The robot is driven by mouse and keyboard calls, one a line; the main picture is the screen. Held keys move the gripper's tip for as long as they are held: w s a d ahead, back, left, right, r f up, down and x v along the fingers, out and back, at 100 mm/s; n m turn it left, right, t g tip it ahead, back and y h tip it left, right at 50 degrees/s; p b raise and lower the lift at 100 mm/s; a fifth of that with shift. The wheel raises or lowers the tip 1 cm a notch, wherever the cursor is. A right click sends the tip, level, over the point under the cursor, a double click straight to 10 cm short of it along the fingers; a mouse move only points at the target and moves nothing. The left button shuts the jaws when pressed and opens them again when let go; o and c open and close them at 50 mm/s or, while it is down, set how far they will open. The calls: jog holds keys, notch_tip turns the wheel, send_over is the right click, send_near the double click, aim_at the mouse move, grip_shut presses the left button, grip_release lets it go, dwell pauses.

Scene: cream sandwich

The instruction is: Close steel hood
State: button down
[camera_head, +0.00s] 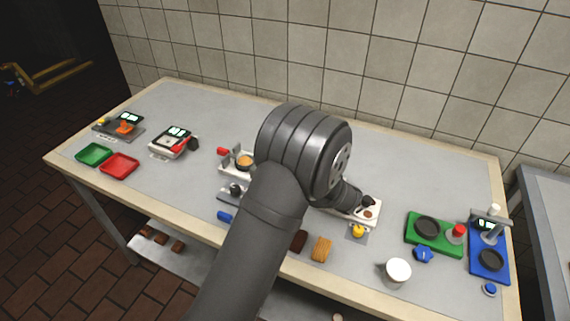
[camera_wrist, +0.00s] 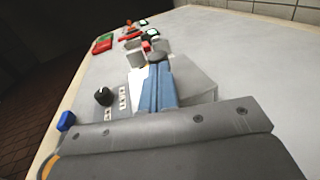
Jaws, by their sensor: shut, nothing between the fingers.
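The appliance with a grey front panel (camera_wrist: 118,105) and a black knob (camera_wrist: 103,96) shows in the wrist view. A pale grey box-like part (camera_wrist: 197,84), probably the steel hood, shows to the right of my fingers. My gripper (camera_wrist: 157,66) is shut and empty, its blue fingers pointing forward over the appliance. I cannot tell whether the fingers touch the hood, or whether the hood is raised or lowered. In the head view the front panel (camera_head: 230,196) shows at the left of my arm; my arm hides the rest of the appliance and my fingertips.
A pan with orange contents (camera_head: 244,161) stands behind the appliance. A blue object (camera_head: 226,216) lies near the front edge. A white cup (camera_head: 397,271), green board (camera_head: 435,246) and blue station (camera_head: 488,264) are to the right. Green (camera_head: 94,154) and red (camera_head: 119,165) trays are far left.

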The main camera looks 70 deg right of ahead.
jog(key=w, duration=1)
jog(key=shift+r, duration=0.1)
jog(key=v, duration=1.4)
jog(key=shift+s, duration=0.35)
jog(key=x, duration=1.4)
jog(key=c, duration=2.1)
grip_release()
